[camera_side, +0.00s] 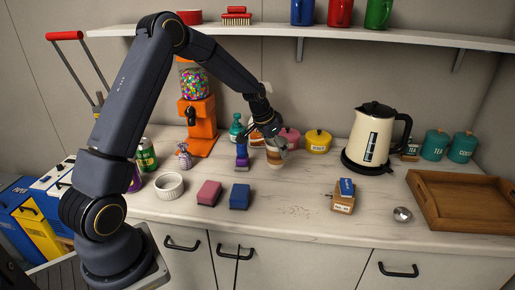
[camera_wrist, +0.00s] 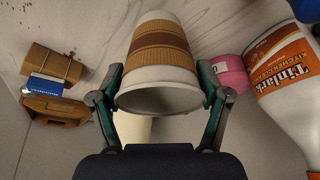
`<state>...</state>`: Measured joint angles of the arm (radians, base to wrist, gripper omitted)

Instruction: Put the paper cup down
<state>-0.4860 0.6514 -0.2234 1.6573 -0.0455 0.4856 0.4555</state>
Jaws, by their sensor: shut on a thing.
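The paper cup (camera_wrist: 160,55) is white with a brown ribbed sleeve and a darker band. My gripper (camera_wrist: 160,95) is shut on it, with one finger on each side near its wide rim. In the side view the cup (camera_side: 275,158) is upright or nearly so beneath my gripper (camera_side: 272,138), which partly covers it. It is over the back-middle part of the counter. I cannot tell whether its base touches the counter.
A white-and-orange cleaner bottle (camera_wrist: 285,85) and pink canister (camera_wrist: 231,74) are close to the cup. A yellow canister (camera_side: 318,142) and kettle (camera_side: 372,138) stand to the right. Blue (camera_side: 240,197) and pink sponges (camera_side: 209,193) lie in front. The counter's front middle (camera_side: 290,190) is clear except for crumbs.

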